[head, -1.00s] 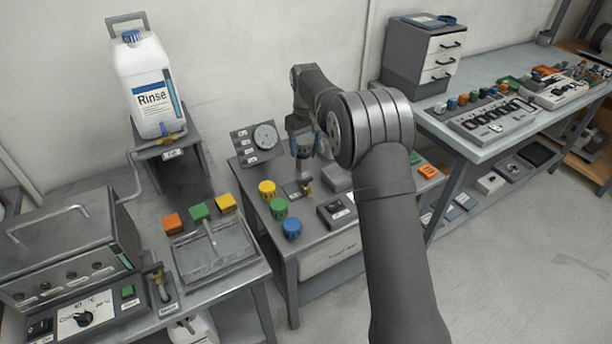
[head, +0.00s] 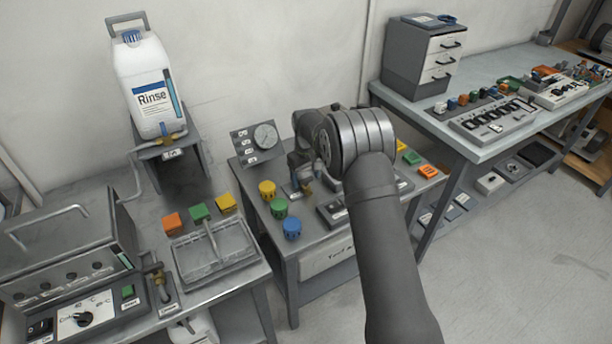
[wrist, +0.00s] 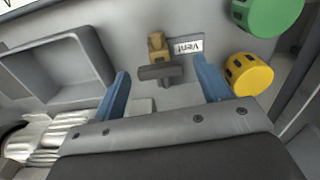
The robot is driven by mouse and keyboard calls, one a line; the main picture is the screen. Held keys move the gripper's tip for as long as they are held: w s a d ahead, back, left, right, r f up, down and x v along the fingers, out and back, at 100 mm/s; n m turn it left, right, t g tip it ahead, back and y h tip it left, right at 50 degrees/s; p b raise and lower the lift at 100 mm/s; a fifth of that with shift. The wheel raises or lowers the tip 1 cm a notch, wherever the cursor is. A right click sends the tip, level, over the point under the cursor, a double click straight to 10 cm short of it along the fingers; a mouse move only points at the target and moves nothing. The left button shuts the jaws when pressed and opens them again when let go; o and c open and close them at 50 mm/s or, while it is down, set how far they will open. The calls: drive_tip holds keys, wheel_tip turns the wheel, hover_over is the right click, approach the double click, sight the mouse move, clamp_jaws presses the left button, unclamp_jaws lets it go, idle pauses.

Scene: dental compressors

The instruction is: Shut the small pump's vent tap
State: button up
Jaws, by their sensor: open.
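The vent tap (wrist: 156,48) is a small brass fitting with a dark grey cross handle (wrist: 160,73), beside a white "Vent" label (wrist: 185,47) in the wrist view. The handle lies crosswise in that view. In the head view the tap (head: 307,187) is a small brass spot on the middle bench, partly hidden by my arm. My gripper (wrist: 161,84) is open, its blue fingers on either side of the handle with gaps at both sides. I cannot tell how high the fingertips are above it. I cannot make out the small pump's body.
A yellow knob (wrist: 250,75) and a green knob (wrist: 268,14) stand right of the tap in the wrist view. An open grey tray (wrist: 62,70) is to its left.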

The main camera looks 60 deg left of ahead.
sight(306, 179)
drive_tip(key=c, duration=1)
drive_tip(key=shift+o, duration=0.2)
drive_tip(key=shift+m, duration=0.5)
drive_tip(key=shift+c, duration=0.2)
drive_tip(key=o, duration=1)
wheel_tip(306, 179, up, 18)
drive_tip(key=shift+f, duration=0.25)
drive_tip(key=shift+f, duration=0.1)
wheel_tip(306, 179, down, 17)
drive_tip(key=shift+f, duration=0.15)
